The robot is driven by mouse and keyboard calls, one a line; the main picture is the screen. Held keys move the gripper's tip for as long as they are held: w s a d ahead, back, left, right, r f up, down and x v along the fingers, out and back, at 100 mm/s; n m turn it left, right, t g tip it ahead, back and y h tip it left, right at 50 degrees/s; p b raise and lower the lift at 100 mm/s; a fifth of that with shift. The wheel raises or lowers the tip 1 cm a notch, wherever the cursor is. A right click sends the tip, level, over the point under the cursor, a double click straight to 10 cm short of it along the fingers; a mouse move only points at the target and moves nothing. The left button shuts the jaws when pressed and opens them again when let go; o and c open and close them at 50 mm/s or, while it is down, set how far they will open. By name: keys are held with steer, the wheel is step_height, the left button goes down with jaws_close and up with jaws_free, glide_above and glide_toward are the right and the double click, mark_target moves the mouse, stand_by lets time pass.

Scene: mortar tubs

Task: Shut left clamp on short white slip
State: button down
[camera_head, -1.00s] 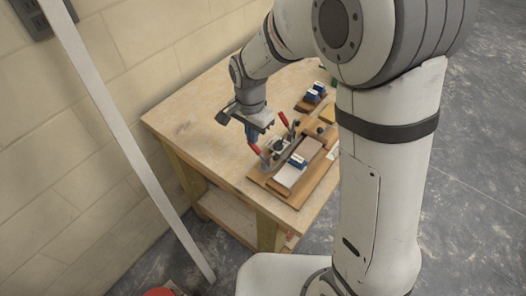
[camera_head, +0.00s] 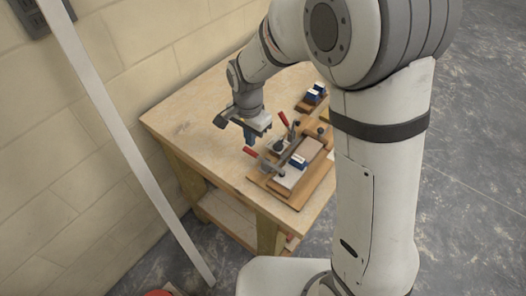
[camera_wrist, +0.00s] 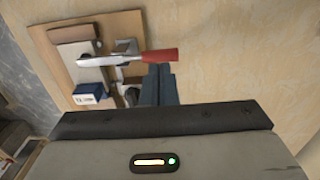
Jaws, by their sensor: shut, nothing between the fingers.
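The left clamp's red handle (camera_head: 249,151) lies low and points left, away from the fixture. Its metal bar (camera_head: 268,164) reaches over the short white slip (camera_head: 290,179), which lies on the wooden fixture near the table's front edge. In the wrist view the red handle (camera_wrist: 160,56) and the bar (camera_wrist: 110,58) lie nearly in one line, with the bar tip over the pale slip (camera_wrist: 93,76). I cannot tell whether the tip presses on it. My gripper (camera_head: 249,139) is shut and empty; its blue fingers (camera_wrist: 158,82) are right beside the handle.
A second red-handled clamp (camera_head: 283,118) stands behind on the same fixture (camera_head: 318,178). A blue block (camera_wrist: 86,99) sits by the slip. Another wooden piece with a blue block (camera_head: 313,96) lies farther back. The table's left part (camera_head: 190,118) is bare.

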mark_target(251, 151)
step_height(251, 151, up, 7)
steer(key=p, duration=0.4)
steer(key=shift+p, duration=0.35)
steer(key=shift+d, duration=0.1)
steer(key=s+d+r+n+t, duration=0.25)
steer(key=s+d+r, duration=0.25)
steer(key=d+r, duration=0.6)
steer(key=s+d+n, duration=0.4)
steer(key=s+d, duration=0.6)
steer(key=shift+s+d+r+t, duration=0.3)
steer(key=shift+d+r+t, duration=0.05)
steer(key=shift+r+t, duration=0.1)
steer(key=shift+w, duration=0.1)
